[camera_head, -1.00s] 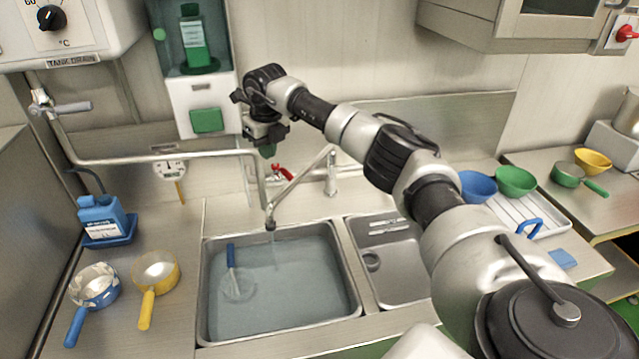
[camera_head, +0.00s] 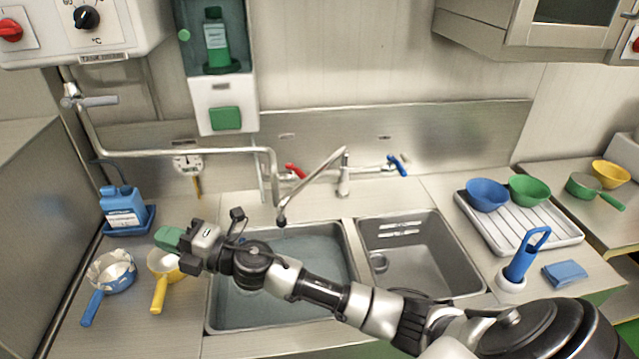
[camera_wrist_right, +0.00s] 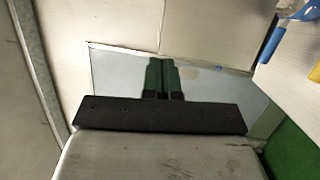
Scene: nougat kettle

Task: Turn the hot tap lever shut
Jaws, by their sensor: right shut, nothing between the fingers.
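The red hot tap lever (camera_head: 294,171) sits at the left end of the mixer tap behind the sinks, in the head view. The blue lever (camera_head: 397,165) is at the tap's right end. The tap's spout (camera_head: 310,188) angles left over the left sink. Whether water runs from it I cannot tell. My right gripper (camera_head: 168,238) is to the left and in front of the red lever, well apart from it, above the yellow pan. Its green fingers (camera_wrist_right: 160,76) are together and empty in the right wrist view. My left gripper is out of view.
My right arm crosses over the water-filled left sink (camera_head: 222,312). A yellow pan (camera_head: 160,290) and blue pan (camera_head: 92,308) stand on the left counter. A blue bottle (camera_head: 122,206) stands behind them. The right sink (camera_head: 420,255) is empty. A white rack (camera_head: 545,238) stands at right.

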